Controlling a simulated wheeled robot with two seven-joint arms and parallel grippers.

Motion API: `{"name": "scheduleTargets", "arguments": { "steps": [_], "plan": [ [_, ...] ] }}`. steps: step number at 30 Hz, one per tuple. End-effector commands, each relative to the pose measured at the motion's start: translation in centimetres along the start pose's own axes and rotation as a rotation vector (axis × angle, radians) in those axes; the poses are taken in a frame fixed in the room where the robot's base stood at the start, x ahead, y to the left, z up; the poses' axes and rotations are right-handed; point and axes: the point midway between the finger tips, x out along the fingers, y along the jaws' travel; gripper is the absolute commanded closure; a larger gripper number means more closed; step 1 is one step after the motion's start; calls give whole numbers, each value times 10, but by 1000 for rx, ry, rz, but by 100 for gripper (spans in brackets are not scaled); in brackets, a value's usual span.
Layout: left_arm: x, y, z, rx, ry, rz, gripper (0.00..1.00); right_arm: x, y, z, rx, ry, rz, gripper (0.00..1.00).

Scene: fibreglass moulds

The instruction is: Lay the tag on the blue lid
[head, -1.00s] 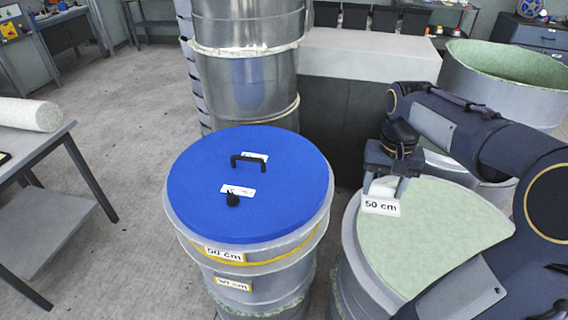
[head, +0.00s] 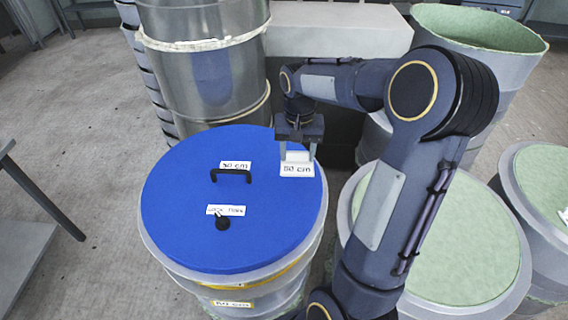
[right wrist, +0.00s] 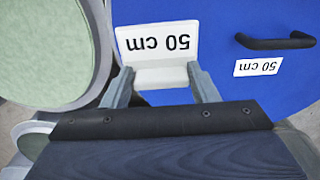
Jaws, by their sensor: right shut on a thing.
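The tag (head: 297,168) is a white piece marked "50 cm". My right gripper (head: 298,155) is shut on it and holds it over the right edge of the blue lid (head: 180,195). In the right wrist view the tag (right wrist: 157,42) sits between the two fingers (right wrist: 158,80), its printed face upside down, with the blue lid (right wrist: 240,80) behind it. I cannot tell whether the tag touches the lid. The lid lies on a grey drum and has a black handle (head: 231,172), two white labels and a black knob (head: 222,223). My left gripper is not in view.
Drums with pale green tops (head: 450,240) stand to the right, partly behind my right arm. Tall shiny metal cylinders (head: 205,60) stand behind the lid. A grey block (head: 335,30) is at the back. A table (head: 20,235) is at the left edge.

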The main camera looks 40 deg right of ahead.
Motion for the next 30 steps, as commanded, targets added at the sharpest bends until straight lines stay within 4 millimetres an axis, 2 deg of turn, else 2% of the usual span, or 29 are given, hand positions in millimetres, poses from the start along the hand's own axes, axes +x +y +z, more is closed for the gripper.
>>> {"name": "scheduleTargets", "arguments": {
  "steps": [1, 6, 11, 18, 30],
  "plan": [
    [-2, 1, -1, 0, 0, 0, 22, 11, -7, -2, -2, -7, 3, 68],
    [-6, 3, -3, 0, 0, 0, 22, 34, -23, -12, 0, -3, 2, 68],
    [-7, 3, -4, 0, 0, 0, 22, 44, -30, -16, 0, -2, 1, 68],
    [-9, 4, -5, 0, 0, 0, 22, 74, -33, -17, 2, -3, 2, 68],
    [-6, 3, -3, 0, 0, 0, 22, 81, -33, -17, 1, 0, 1, 68]
  ]
}}
